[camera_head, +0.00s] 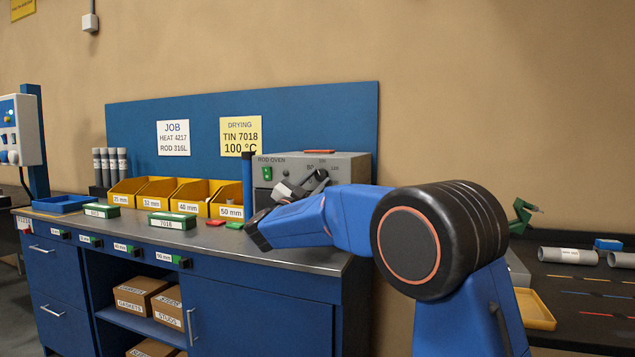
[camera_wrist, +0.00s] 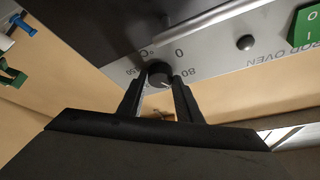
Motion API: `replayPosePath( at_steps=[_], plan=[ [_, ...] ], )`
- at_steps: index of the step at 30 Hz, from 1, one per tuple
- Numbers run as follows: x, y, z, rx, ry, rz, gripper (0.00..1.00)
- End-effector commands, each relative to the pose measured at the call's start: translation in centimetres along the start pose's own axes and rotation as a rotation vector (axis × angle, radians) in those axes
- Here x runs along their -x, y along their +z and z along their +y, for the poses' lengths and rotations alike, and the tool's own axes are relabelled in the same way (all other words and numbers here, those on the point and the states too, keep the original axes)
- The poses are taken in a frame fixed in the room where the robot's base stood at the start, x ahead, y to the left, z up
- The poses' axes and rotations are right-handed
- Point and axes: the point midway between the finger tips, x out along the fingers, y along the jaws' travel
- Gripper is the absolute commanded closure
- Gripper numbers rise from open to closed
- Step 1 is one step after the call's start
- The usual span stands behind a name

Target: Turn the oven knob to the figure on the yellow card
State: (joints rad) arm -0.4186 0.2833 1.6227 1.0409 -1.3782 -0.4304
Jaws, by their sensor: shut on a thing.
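The yellow card (camera_head: 240,136) on the blue back panel reads "DRYING TIN 7018 100 °C". The grey rod oven (camera_head: 345,166) stands at the right end of the bench. My gripper (camera_wrist: 160,92) has one finger on each side of the round black oven knob (camera_wrist: 159,74) and is shut on it. A pale mark on the knob points to the lower right of the wrist view, past the 80 side; its exact figure cannot be read. Figures 0 and 80 show upside down on the panel. In the head view my gripper (camera_head: 318,180) covers the knob.
A green switch (camera_wrist: 305,28) and a small dark button (camera_wrist: 245,42) sit on the oven panel. Yellow bins (camera_head: 190,195), a green 7018 tin (camera_head: 172,221) and red and green blocks stand on the bench left of my arm. A red item (camera_head: 319,151) lies on the oven.

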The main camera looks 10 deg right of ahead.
Motion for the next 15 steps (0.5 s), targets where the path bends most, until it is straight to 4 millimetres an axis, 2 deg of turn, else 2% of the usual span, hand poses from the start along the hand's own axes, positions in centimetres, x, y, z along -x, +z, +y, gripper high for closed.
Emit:
replayPosePath(
  at_steps=[15],
  plan=[
    [-0.01, 0.01, -0.54, -0.35, 0.18, 0.022, 0.91]
  ],
)
